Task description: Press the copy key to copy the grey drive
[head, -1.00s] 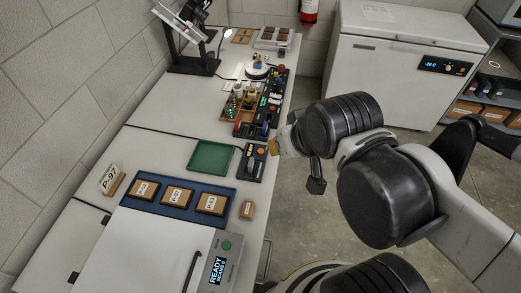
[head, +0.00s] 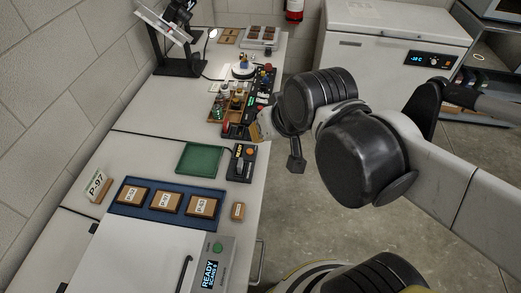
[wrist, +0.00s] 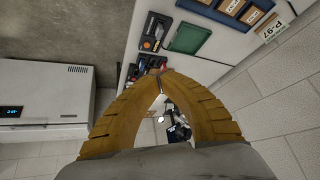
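A small black box (head: 241,163) with an orange round key (head: 250,152) and a lit display stands at the bench's right edge, beside the green tray. The box also shows at the top of the wrist view (wrist: 155,31). I cannot read a copy label on it. My gripper (head: 257,131) is just beyond this box, near the front end of a long black rack (head: 262,92). In the wrist view its tan fingers (wrist: 163,74) meet at the tips, with nothing seen between them. I cannot make out a grey drive; part of the rack is behind my gripper.
The green tray (head: 200,159) is left of the box. A blue tray (head: 128,210) with labelled blocks is nearer. A white freezer (head: 385,75) is across the floor at right.

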